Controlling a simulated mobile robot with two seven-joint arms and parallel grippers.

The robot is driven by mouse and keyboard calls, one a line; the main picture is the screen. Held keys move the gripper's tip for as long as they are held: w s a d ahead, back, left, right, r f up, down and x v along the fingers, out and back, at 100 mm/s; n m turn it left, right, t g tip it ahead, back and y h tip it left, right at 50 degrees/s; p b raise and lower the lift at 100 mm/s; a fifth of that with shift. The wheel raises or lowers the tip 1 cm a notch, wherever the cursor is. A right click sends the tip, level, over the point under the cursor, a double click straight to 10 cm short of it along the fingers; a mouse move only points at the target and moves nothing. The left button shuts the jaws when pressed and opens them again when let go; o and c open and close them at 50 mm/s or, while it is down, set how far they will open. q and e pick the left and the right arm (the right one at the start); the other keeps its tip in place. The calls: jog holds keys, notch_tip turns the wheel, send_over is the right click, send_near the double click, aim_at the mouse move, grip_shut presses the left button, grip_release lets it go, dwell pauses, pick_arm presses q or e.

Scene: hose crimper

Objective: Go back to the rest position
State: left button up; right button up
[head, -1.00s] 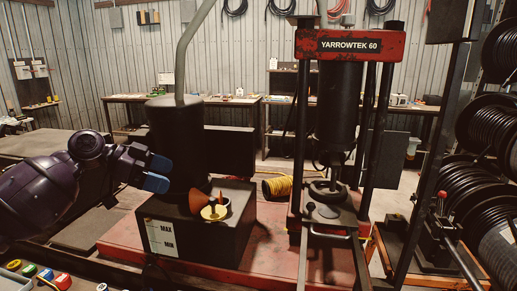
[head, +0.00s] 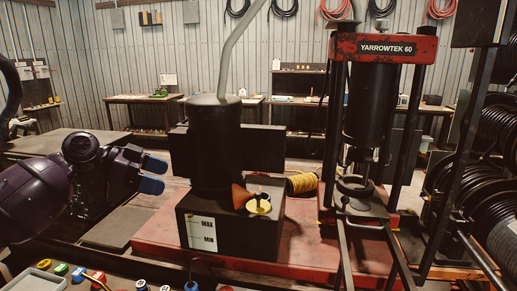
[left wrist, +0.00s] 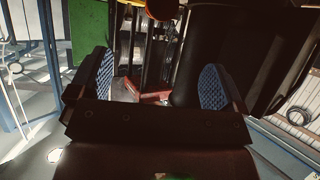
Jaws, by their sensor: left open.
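My left gripper (head: 153,174) is at the left of the head view, left of the black pump tank and apart from it. Its two blue-padded fingers are open with nothing between them. In the left wrist view the same gripper (left wrist: 158,88) shows its blue textured pads wide apart, with an empty gap. My right gripper is in neither view.
Hose reels line the right edge.

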pick_arm(q)
jog(key=s+d+f+n+y, duration=0.1)
jog(key=s+f, duration=0.5)
jog(key=f, duration=0.3)
jog(key=s+d+f+n+y, duration=0.1)
jog(key=s+f+n+y, duration=0.1)
jog(key=s+f, duration=0.4)
jog(key=s+d+f+n+y, duration=0.1)
jog(key=s+f, duration=0.5)
jog(key=f, duration=0.6)
jog(key=shift+s+d+f+n+y, duration=0.3)
jog(key=shift+s+d+f+y, duration=0.1)
jog(key=shift+y, duration=0.3)
jog(key=s+a+f+n+y, duration=0.2)
jog(key=s+a+n+y, duration=0.25)
jog(key=s, duration=0.55)
jog(key=s+a+f+n+y, duration=0.2)
jog(key=s+a+n+y, duration=0.3)
jog(key=s, duration=0.6)
jog(key=w+d+f+t+h, duration=0.1)
jog(key=w+f+t+h, duration=0.1)
jog(key=w+f+t, duration=0.6)
jog(key=shift+f+t, duration=0.3)
jog(key=shift+f, duration=0.6)
jog(key=shift+h, duration=0.25)
